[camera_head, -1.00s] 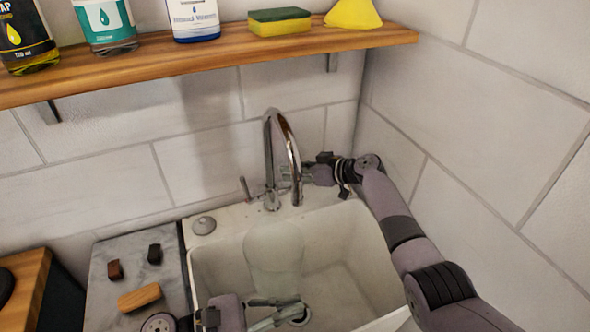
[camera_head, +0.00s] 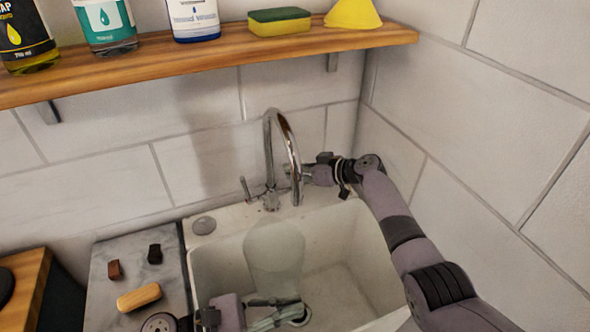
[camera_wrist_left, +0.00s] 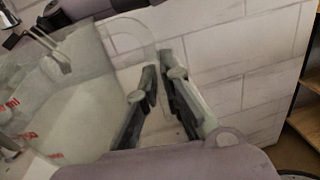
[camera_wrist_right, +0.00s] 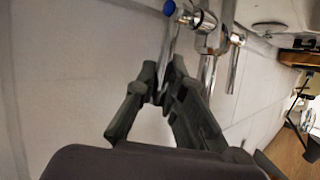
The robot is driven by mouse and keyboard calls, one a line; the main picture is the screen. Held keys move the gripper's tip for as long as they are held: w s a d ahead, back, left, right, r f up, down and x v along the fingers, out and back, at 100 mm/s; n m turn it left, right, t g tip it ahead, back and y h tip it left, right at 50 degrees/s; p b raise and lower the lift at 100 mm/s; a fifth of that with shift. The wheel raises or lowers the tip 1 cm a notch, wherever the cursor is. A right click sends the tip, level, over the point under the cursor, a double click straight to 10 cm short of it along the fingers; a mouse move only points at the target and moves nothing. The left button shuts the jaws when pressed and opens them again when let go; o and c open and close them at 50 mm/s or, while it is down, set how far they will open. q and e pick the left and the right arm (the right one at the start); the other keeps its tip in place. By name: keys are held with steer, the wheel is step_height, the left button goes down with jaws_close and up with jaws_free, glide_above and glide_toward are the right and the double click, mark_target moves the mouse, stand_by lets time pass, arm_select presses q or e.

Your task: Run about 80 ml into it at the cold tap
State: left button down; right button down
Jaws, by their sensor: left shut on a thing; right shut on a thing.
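A clear jug (camera_head: 272,250) is held in the sink below the tap (camera_head: 287,150). Its see-through wall with red print (camera_wrist_left: 60,120) fills the left of the left wrist view. My left gripper (camera_head: 297,311) is shut on the jug's handle, low in the sink; its fingers (camera_wrist_left: 160,82) also show in the left wrist view. My right gripper (camera_head: 296,172) is at the right side of the tap, partly behind the spout. In the right wrist view its fingers (camera_wrist_right: 168,86) are shut on a thin metal lever below the blue-capped cold valve (camera_wrist_right: 171,8). I cannot make out water in the jug.
The white sink (camera_head: 340,235) meets tiled walls at the back and right. A grey slab (camera_head: 125,260) at the left holds a wooden brush (camera_head: 139,297) and two small dark blocks. A wooden shelf (camera_head: 200,65) with bottles, a sponge (camera_head: 280,22) and a yellow funnel (camera_head: 352,14) hangs above.

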steer(key=shift+s, duration=0.15)
steer(key=shift+s+d+f+n+t+y, duration=0.35)
steer(key=shift+s+n+t+y, duration=0.3)
steer(key=shift+y, duration=0.3)
steer(key=shift+s+d+f+n+t+y, duration=0.3)
steer(key=shift+s+n+t+y, duration=0.3)
steer(key=shift+n+t+y, duration=0.25)
steer(key=shift+s+d+f+n+t+y, duration=0.35)
steer(key=shift+s+n+t+y, duration=0.25)
steer(key=shift+y, duration=0.4)
steer(key=shift+s, duration=0.15)
steer(key=shift+n, duration=0.3)
steer(key=c, duration=1.7)
jaws_free()
steer(key=shift+a, duration=0.1)
steer(key=shift+r, duration=0.15)
